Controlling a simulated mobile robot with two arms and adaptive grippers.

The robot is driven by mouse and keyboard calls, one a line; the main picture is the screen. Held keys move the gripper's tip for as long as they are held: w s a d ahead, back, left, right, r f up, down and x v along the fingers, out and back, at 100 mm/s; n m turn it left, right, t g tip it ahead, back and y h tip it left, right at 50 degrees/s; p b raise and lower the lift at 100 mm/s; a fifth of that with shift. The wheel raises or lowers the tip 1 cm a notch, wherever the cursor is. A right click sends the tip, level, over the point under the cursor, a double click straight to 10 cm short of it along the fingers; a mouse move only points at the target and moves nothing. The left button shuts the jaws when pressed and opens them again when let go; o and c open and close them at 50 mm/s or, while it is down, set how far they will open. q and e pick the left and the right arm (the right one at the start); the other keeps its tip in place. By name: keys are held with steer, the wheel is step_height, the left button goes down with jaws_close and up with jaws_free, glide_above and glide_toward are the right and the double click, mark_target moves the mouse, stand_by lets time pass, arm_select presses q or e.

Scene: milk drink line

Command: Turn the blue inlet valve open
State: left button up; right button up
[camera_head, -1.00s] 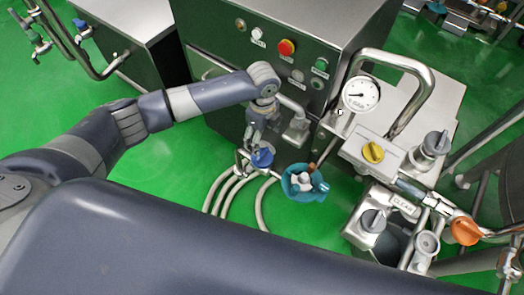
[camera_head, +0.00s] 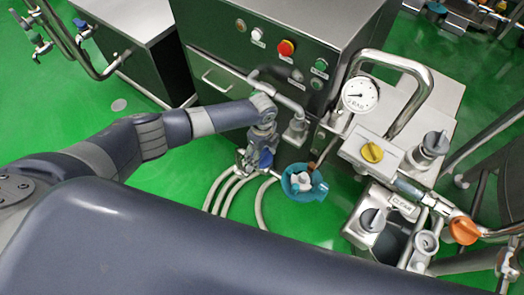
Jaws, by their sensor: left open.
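My right gripper is not in view.
Pale hoses (camera_head: 222,192) curve over the green floor below. A pressure gauge (camera_head: 360,95), yellow knob (camera_head: 372,152) and orange handle (camera_head: 464,231) stand further right.

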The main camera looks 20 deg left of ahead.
arm_select(q)
steer(key=c, duration=1)
steer(key=shift+c, duration=0.2)
steer(key=shift+n, duration=0.3)
steer(key=n+p, duration=0.1)
steer(key=n, duration=0.2)
steer(key=shift+s+d+n+p, duration=0.1)
steer(key=shift+n+p, duration=0.2)
steer(key=shift+p, duration=0.05)
steer(key=n+p, duration=0.1)
steer(key=n, duration=0.3)
steer(key=shift+p, duration=0.35)
steer(key=n+p, duration=0.2)
steer(key=n, duration=0.3)
steer(key=shift+n, duration=0.4)
steer(key=shift+n+p, duration=0.5)
steer(key=shift+n, duration=1.4)
